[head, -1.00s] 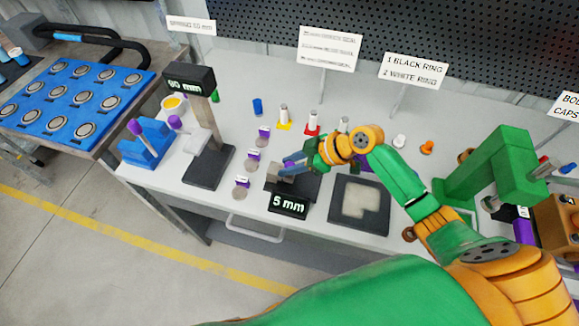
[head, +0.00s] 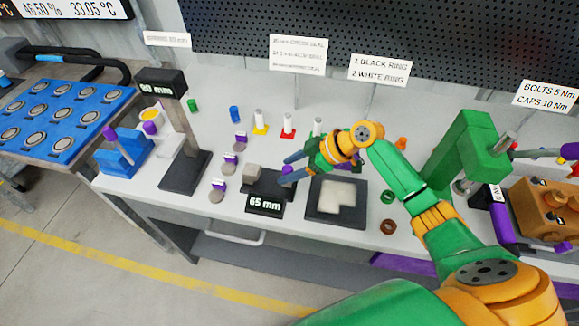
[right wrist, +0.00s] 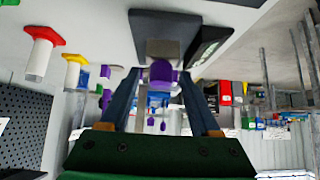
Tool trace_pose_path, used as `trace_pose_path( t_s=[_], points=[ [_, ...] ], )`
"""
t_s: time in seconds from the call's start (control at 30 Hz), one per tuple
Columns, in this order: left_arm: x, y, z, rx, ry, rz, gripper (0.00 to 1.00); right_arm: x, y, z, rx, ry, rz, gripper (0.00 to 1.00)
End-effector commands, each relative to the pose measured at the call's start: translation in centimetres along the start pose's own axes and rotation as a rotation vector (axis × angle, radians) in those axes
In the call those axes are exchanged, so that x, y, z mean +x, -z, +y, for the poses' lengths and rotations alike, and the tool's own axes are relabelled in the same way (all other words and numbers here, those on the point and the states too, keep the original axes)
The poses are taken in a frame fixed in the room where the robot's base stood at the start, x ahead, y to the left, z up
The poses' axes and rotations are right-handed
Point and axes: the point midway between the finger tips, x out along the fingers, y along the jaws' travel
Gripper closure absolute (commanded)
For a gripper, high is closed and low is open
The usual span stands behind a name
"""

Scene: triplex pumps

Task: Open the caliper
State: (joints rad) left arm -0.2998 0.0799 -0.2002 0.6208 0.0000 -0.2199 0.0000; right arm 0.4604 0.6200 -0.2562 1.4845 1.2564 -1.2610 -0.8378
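The caliper (head: 268,187) is a dark base on the bench with grey jaw blocks, a purple knob and a front display (head: 265,204) reading 65 mm. A light grey block (head: 252,172) stands at its left part. The purple knob (head: 287,169) is at its right end, partly hidden by my right gripper (head: 288,168). In the right wrist view the gripper's two fingers (right wrist: 160,78) stand apart on either side of the purple knob (right wrist: 162,72), with a small gap seeming to show at each side. My left gripper is out of view.
A 90 mm gauge (head: 183,155) stands to the left. A dark tray (head: 328,216) with a pale insert is close on the right. Small discs with purple tabs (head: 218,191) lie left of the caliper. A green press (head: 465,150) stands at the right.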

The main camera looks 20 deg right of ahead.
Motion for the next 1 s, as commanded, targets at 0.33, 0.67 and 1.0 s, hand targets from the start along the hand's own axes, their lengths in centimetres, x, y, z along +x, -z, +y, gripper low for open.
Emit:
trace_pose_path(
  t_s=[0.33,0.67,1.0],
  points=[
    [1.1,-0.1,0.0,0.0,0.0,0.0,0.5,-3.5,-0.3,0.1,-0.002,-0.005,0.0,0.37],
    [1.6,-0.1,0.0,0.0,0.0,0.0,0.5,-7.3,-0.2,0.0,0.0,-0.001,0.001,0.37],
    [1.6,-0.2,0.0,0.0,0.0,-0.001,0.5,-7.2,-0.1,0.0,0.001,0.0,0.002,0.37]
  ],
)
